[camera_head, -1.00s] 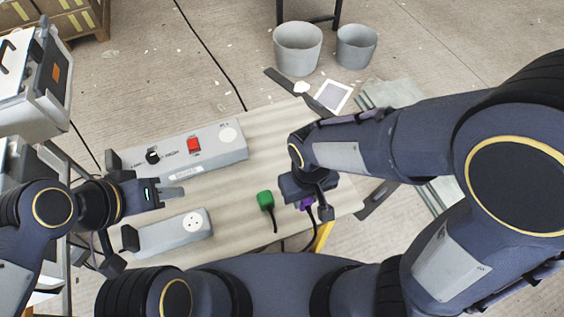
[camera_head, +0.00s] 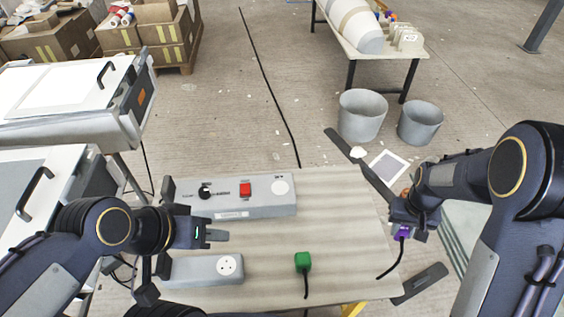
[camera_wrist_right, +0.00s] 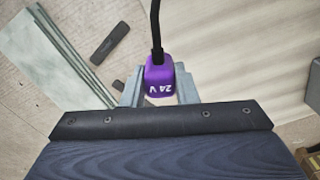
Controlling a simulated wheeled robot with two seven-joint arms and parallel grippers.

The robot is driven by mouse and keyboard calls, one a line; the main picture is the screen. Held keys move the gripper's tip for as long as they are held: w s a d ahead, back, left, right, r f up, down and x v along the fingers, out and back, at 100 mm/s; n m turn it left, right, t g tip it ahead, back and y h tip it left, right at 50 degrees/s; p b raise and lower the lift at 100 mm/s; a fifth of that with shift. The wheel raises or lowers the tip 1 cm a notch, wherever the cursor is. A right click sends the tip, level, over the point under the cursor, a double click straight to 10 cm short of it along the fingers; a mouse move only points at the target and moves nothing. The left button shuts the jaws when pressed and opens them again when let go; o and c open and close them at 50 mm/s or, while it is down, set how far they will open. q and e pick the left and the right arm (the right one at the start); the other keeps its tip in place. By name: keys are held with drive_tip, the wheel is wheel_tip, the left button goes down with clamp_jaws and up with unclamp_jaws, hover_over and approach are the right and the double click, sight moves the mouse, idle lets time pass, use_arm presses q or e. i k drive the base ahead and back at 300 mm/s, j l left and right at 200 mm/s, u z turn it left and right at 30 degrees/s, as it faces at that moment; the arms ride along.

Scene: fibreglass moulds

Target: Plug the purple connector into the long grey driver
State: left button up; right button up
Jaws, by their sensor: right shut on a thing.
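The purple connector (camera_head: 403,231), with white 24 V lettering, is held in my right gripper (camera_head: 408,226) at the table's right edge. In the right wrist view the grey fingers are shut on both sides of the connector (camera_wrist_right: 159,80), and its black cable runs up the picture. The long grey driver (camera_head: 262,211), with a red switch, a black knob and a round white face, lies at the back left of the table. My left gripper (camera_head: 216,235) is between it and the shorter grey box. Its fingers are too small to tell whether they are apart.
A shorter grey box (camera_head: 202,269) with a round white socket lies at the front left. A green connector (camera_head: 303,262) with a black cable stands at the front middle. The table (camera_head: 340,215) is clear between driver and right gripper. Two grey buckets (camera_head: 361,116) stand behind.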

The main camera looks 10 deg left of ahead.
sight(273, 195)
drive_tip(key=k+j+u, duration=0.1)
drive_tip(key=u, duration=0.25)
drive_tip(key=k+j+u, duration=0.2)
drive_tip(key=u, duration=0.2)
drive_tip(key=k+j+u, duration=0.35)
drive_tip(key=i+l, duration=0.1)
drive_tip(key=i, duration=0.45)
